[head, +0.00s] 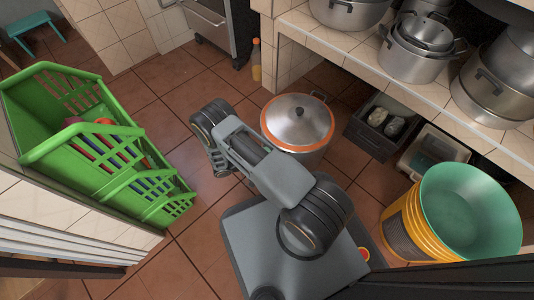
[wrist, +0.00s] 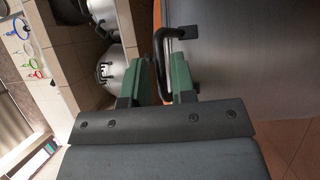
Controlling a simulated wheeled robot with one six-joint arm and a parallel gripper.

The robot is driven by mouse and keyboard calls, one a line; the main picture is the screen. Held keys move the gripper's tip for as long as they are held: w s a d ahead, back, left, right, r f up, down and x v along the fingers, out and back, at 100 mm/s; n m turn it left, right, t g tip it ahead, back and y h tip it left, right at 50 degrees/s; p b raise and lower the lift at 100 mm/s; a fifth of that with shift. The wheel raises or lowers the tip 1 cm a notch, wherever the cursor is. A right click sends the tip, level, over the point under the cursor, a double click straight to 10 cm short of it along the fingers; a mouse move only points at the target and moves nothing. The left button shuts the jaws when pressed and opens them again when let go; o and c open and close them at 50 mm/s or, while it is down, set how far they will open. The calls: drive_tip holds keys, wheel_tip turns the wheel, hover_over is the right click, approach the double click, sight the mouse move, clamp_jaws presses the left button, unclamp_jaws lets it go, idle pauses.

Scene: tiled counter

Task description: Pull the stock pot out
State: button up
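The stock pot (head: 298,122) stands on the tiled floor in the head view, with a steel lid with an orange rim and a dark handle on its far side. My arm covers its near left part. In the wrist view its grey wall (wrist: 245,75) fills the right side. My gripper (wrist: 157,72) has two green fingers standing apart, with a black pot handle (wrist: 160,48) reaching into the gap between them. I cannot tell whether a finger touches the handle. My gripper's fingers are hidden in the head view.
A green crate (head: 95,150) is at left. A green-topped yellow bucket (head: 465,210) stands at right. A tiled counter (head: 400,85) with several steel pots runs along the back right, with dark crates (head: 370,140) below it. A bottle (head: 256,62) stands behind. Open floor lies between the green crate and the pot.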

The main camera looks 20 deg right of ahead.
drive_tip(key=o, duration=0.3)
drive_tip(key=shift+d, duration=0.1)
drive_tip(key=w+a+p, duration=0.1)
drive_tip(key=w+a, duration=0.1)
drive_tip(key=a, duration=1.1)
drive_tip(key=shift+a+f+p, duration=0.35)
